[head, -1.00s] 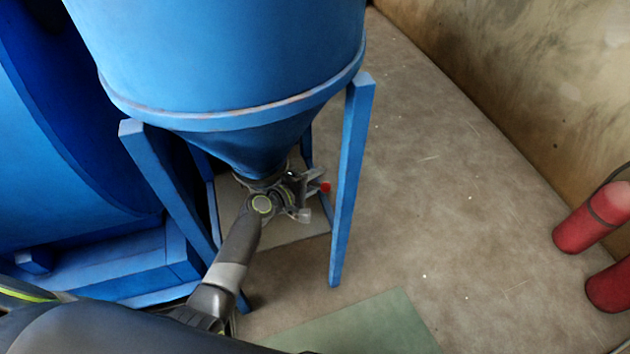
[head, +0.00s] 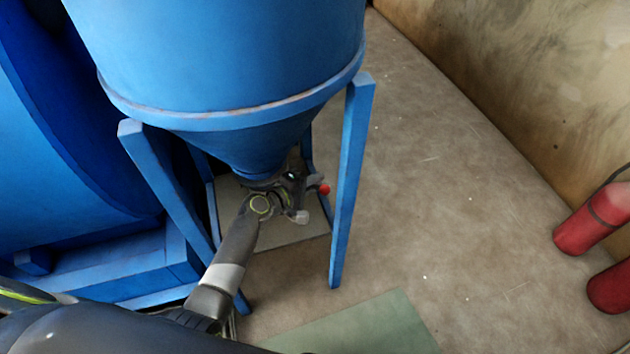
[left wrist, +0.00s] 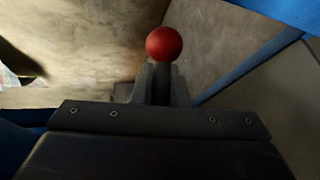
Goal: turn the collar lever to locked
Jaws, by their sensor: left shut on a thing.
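The collar lever shows as a red ball knob (head: 324,189) just below the cone of the blue hopper (head: 240,70). In the left wrist view the red knob (left wrist: 164,43) stands just past my fingertips. My left gripper (head: 309,190) is at the lever, under the hopper's cone. In the left wrist view my left gripper (left wrist: 155,82) is shut on the lever just below the knob. The lever's shaft and most of the collar are hidden by my gripper and wrist. My right gripper is not in view.
Blue hopper legs (head: 350,180) stand on both sides of my left arm, with a pale plate (head: 290,232) below. A green mat (head: 355,325) lies in front. The floor between is clear.

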